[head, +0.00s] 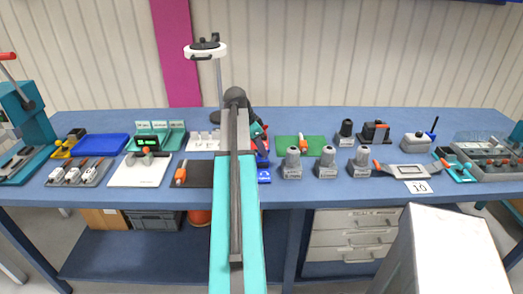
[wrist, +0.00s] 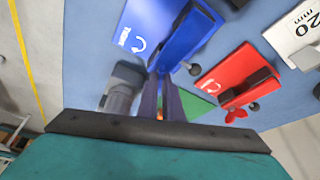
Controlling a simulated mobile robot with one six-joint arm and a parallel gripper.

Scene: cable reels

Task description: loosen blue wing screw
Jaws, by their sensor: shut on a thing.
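The fingers are shut on the blue wing screw, which is mostly hidden between the tips. In the head view the blue fixture (head: 264,177) lies on the bench just right of my arm. My arm covers much of that area, and my gripper is hard to make out there.
A red clamp fixture (wrist: 232,78) with a red wing screw (wrist: 236,115) stands beside the blue one. A grey cylindrical part (wrist: 123,88) is close to the fingers' left. A green mat (head: 289,146) and several grey posts (head: 292,163) are to the right on the bench (head: 316,194).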

